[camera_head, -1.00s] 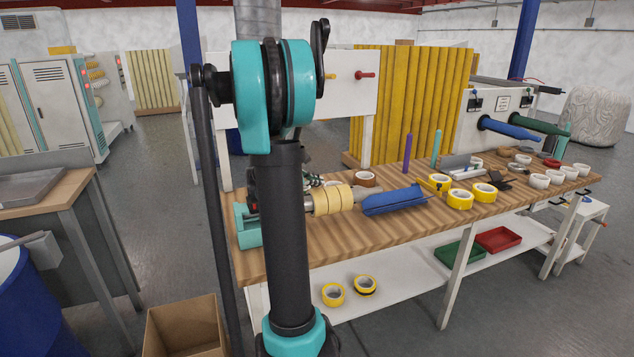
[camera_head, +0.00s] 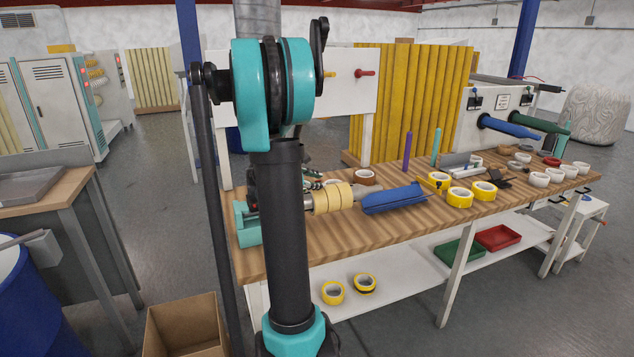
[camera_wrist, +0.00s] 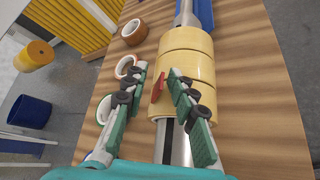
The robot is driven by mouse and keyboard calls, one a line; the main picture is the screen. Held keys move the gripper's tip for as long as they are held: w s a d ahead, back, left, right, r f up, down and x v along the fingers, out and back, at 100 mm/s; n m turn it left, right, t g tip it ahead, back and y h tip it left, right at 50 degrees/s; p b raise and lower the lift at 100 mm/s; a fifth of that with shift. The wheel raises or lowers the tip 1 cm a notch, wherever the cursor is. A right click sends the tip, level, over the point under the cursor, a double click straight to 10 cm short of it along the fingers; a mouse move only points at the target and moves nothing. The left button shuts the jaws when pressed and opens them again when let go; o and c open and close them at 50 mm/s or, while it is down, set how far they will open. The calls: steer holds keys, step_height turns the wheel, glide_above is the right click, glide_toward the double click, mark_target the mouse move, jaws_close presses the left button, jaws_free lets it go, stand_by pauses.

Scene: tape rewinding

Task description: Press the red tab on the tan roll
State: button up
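Several tan rolls (camera_wrist: 186,62) sit side by side on a metal shaft in the wrist view; they also show in the head view (camera_head: 333,198), on the workbench beside my arm. The red tab (camera_wrist: 157,88) sticks out at the left side of the nearer tan roll. My gripper (camera_wrist: 157,73) is open, its two fingers spread to either side of the red tab. The right finger overlaps the roll in the picture; I cannot tell if it touches. In the head view my arm hides most of the gripper.
The wooden workbench (camera_head: 300,240) carries the shaft with a blue part (camera_head: 393,198) beyond the rolls. Yellow tape rolls (camera_head: 460,197) stand farther right.

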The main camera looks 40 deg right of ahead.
steer(key=v, duration=1.2)
steer(key=shift+f, duration=0.1)
stand_by(0.4)
